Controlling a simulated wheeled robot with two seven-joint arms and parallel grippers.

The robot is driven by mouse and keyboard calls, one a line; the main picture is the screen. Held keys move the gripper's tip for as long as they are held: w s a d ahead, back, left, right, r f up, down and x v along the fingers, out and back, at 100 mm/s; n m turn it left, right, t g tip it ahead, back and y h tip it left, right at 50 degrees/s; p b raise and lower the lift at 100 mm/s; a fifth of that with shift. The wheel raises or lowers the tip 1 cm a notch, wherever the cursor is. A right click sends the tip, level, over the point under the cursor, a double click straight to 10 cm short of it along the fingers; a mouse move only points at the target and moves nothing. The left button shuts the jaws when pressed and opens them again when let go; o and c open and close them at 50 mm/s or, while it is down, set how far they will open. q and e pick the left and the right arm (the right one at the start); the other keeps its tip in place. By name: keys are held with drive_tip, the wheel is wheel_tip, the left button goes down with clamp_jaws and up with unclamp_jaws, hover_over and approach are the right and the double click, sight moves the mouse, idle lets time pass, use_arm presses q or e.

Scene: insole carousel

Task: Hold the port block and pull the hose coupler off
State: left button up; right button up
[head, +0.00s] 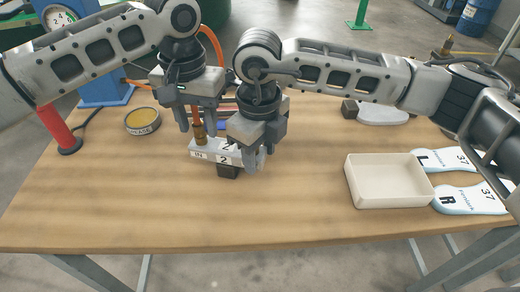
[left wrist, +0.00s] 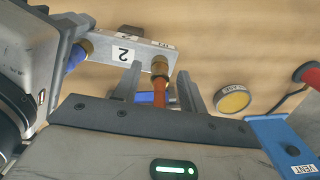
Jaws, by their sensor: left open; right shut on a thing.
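The port block (head: 205,155) is a pale bar with number labels, on a small dark stand (head: 229,172) at the table's middle. It also shows in the left wrist view (left wrist: 140,55). A brass hose coupler (head: 198,135) with an orange hose stands near its left end; it also shows in the left wrist view (left wrist: 160,66). My left gripper (head: 198,126) is open, its fingers either side of the coupler and hose, with gaps visible in the left wrist view (left wrist: 158,85). My right gripper (head: 252,160) is shut on the block's right end; its grip is partly hidden.
A yellow-topped tin (head: 142,121) and a red post (head: 60,130) stand at left, near a blue gauge stand (head: 103,88). A cream tray (head: 388,182) and insoles (head: 470,200) lie at right. The front table is clear. A second brass fitting (left wrist: 83,48) has a blue hose.

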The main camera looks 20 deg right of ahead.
sight(195, 114)
drive_tip(key=shift+d+f, duration=0.1)
idle(0.6)
use_arm(q)
clamp_jaws()
drive_tip(key=shift+r, duration=0.1)
drive_tip(key=shift+r, duration=2.9)
wheel_tip(195, 114, up, 7)
use_arm(e)
drive_tip(key=o, duration=1.4)
drive_tip(key=shift+c, duration=0.2)
